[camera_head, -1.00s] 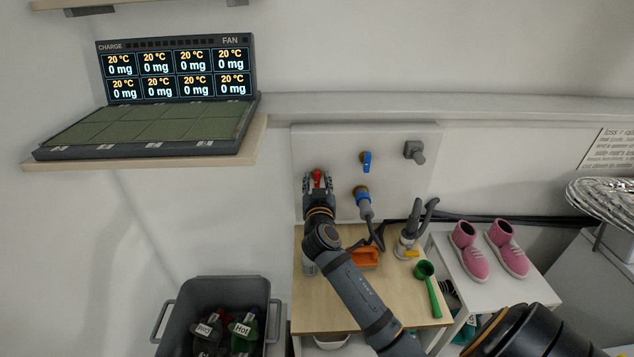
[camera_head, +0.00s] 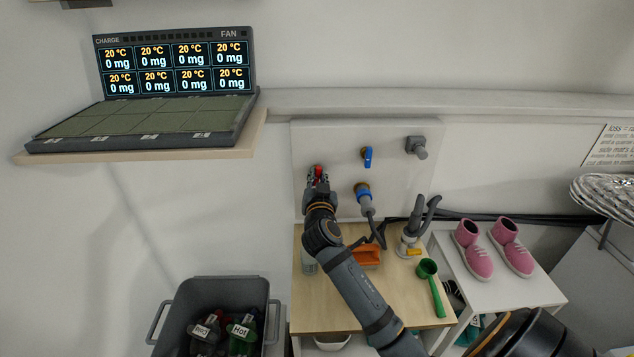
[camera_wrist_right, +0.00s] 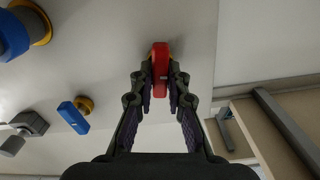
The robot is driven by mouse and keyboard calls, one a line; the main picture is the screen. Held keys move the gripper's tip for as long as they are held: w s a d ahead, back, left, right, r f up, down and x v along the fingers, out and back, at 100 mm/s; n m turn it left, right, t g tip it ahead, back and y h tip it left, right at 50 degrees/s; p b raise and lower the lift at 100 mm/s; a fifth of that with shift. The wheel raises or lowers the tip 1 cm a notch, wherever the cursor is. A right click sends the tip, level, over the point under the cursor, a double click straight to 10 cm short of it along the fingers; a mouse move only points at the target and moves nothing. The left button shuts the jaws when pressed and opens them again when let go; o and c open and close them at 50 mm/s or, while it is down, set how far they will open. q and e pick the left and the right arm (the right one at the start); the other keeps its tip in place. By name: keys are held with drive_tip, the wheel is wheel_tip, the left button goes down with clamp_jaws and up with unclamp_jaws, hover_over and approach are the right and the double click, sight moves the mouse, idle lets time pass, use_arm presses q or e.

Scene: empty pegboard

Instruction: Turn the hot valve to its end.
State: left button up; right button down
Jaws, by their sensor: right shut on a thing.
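The hot valve has a red handle (camera_head: 319,171) on the left side of the white wall panel (camera_head: 405,185). In the right wrist view the red handle (camera_wrist_right: 160,68) stands lengthwise between the fingertips. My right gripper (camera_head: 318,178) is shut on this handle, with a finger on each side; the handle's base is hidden. A blue-handled valve (camera_head: 367,157) sits to the right on the panel, and it also shows in the right wrist view (camera_wrist_right: 74,117). My left gripper is not in view.
Below the panel, a wooden table (camera_head: 325,305) holds an orange item (camera_head: 367,256), a green scoop (camera_head: 431,280) and a grey tool (camera_head: 410,235). A blue-collared hose fitting (camera_head: 363,195) is right of my gripper. A grey bin (camera_head: 180,303) with bottles stands lower left.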

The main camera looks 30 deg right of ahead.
drive_tip(key=shift+f+m+b, duration=0.1)
drive_tip(key=shift+m+b, duration=0.8)
drive_tip(key=c, duration=0.5)
unclamp_jaws()
drive_tip(key=shift+s, duration=0.1)
drive_tip(key=v, duration=0.7)
drive_tip(key=shift+s+a, duration=0.15)
